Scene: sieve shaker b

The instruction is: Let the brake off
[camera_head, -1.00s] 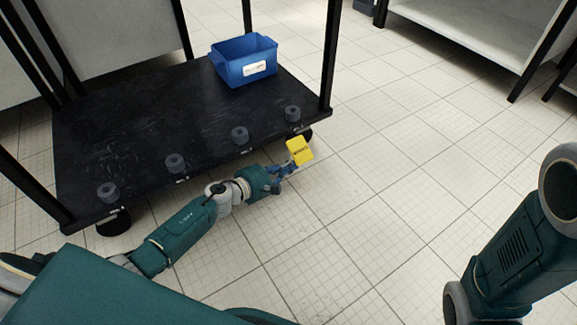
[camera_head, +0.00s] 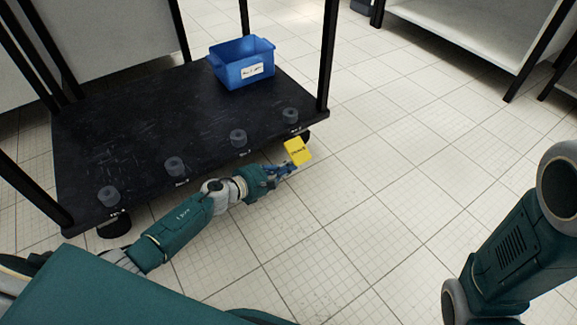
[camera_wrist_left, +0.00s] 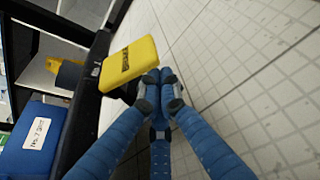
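The brake shows as a yellow pedal (camera_head: 298,151) with dark lettering, at the right front corner of the black cart, by the wheel there. It also shows in the left wrist view (camera_wrist_left: 130,64), tilted, left of my fingertips. My left gripper (camera_head: 287,170) is low beside the cart's front edge, right at the pedal's near side. In the left wrist view its blue fingers come together at the tips (camera_wrist_left: 159,82), with nothing seen between them. I cannot tell whether the tips touch the pedal. My right arm shows at the right, but its gripper is out of view.
The black cart shelf (camera_head: 130,135) carries a blue bin (camera_head: 242,66) and several dark round knobs along its front edge. Black uprights rise at its corners. A white-topped table (camera_head: 465,30) stands at the back right. The tiled floor between is clear.

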